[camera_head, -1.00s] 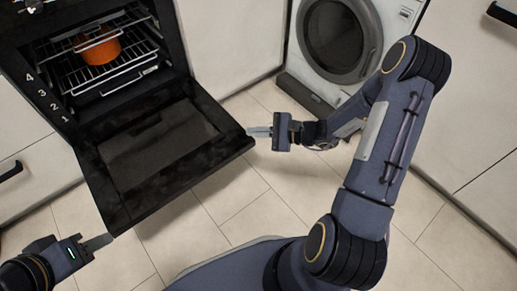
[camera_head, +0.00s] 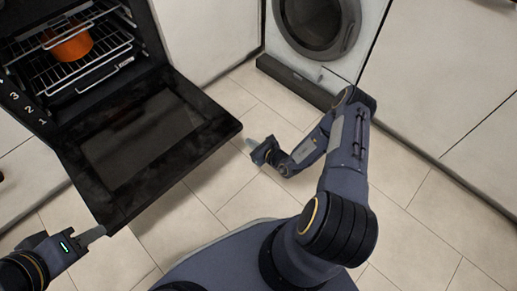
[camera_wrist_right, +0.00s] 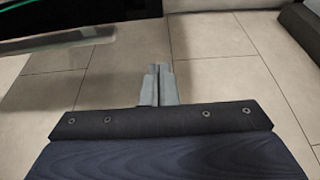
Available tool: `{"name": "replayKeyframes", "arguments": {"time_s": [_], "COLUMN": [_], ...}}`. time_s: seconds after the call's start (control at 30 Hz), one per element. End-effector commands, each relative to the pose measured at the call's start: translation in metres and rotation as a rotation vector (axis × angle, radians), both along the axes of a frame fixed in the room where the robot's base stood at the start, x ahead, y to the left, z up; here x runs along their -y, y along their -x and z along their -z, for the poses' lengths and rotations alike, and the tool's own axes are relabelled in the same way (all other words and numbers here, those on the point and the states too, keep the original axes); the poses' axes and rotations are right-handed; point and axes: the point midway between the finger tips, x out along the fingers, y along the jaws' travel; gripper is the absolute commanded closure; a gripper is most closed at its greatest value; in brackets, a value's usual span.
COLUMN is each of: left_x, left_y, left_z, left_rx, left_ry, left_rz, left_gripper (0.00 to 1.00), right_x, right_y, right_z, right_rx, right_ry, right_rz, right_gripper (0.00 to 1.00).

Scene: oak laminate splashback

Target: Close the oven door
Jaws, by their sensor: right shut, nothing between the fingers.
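The black oven door (camera_head: 190,160) is folded down, wide open, in the head view. Behind it the oven cavity (camera_head: 85,85) shows wire racks with an orange pot (camera_head: 70,42) on one. My left gripper (camera_head: 98,233) is at the door's near left corner, its fingertips close to the edge; I cannot tell if they touch. My right gripper (camera_head: 252,144) is just right of the door's right corner, apart from it, over the floor. In the right wrist view its fingers (camera_wrist_right: 158,84) are shut and empty, with a dark door edge (camera_wrist_right: 60,40) at upper left.
A washing machine (camera_head: 318,25) stands at the back. Pale cabinets (camera_head: 205,45) flank the oven, and more cabinets (camera_head: 440,90) stand on the right. The tiled floor (camera_head: 225,195) in front of the door is clear.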

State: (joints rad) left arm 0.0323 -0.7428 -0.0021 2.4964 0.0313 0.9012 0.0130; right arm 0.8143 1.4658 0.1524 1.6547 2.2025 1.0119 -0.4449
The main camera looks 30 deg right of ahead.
Motion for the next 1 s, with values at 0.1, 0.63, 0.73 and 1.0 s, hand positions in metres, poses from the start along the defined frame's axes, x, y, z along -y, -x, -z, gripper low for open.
{"name": "replayKeyframes", "arguments": {"time_s": [0.1, 0.63, 0.73, 1.0], "left_x": [0.0, 0.0, 0.0, 0.0], "left_y": [0.0, 0.0, 0.0, 0.0], "left_z": [0.016, 0.021, 0.021, 0.014], "left_rx": [0.0, 0.0, 0.0, 0.0], "left_ry": [0.0, 0.0, 0.0, 0.0], "left_rz": [0.0, 0.0, 0.0, 0.0], "left_gripper": [0.64, 0.64, 0.64, 0.64], "right_x": [-0.009, -0.009, -0.009, -0.007], "right_y": [-0.023, -0.028, -0.028, -0.027], "right_z": [0.013, -0.03, -0.03, -0.038], "right_rx": [0.002, -0.001, -0.001, -0.009], "right_ry": [-0.001, -0.001, -0.001, 0.002], "right_rz": [-0.003, -0.001, -0.001, -0.001], "right_gripper": [1.0, 1.0, 1.0, 1.0]}}
